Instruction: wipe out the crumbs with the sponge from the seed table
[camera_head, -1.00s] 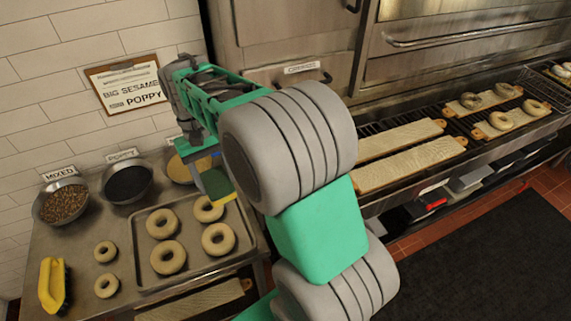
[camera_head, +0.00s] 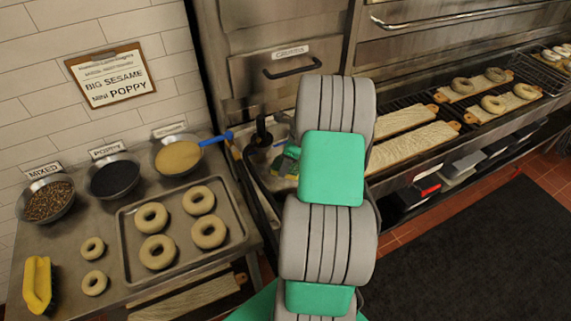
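The seed table (camera_head: 75,245) is the steel table at left; no loose crumbs can be made out on it at this size. My arm crosses the middle of the view and hides most of my gripper (camera_head: 285,158). The gripper is right of the table, over the dark-edged metal area below the drawer labelled CRUMBS (camera_head: 296,66).
A blue-handled tool (camera_head: 216,138) rests at the sesame bowl. Ovens and bagel boards (camera_head: 412,146) stand at right.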

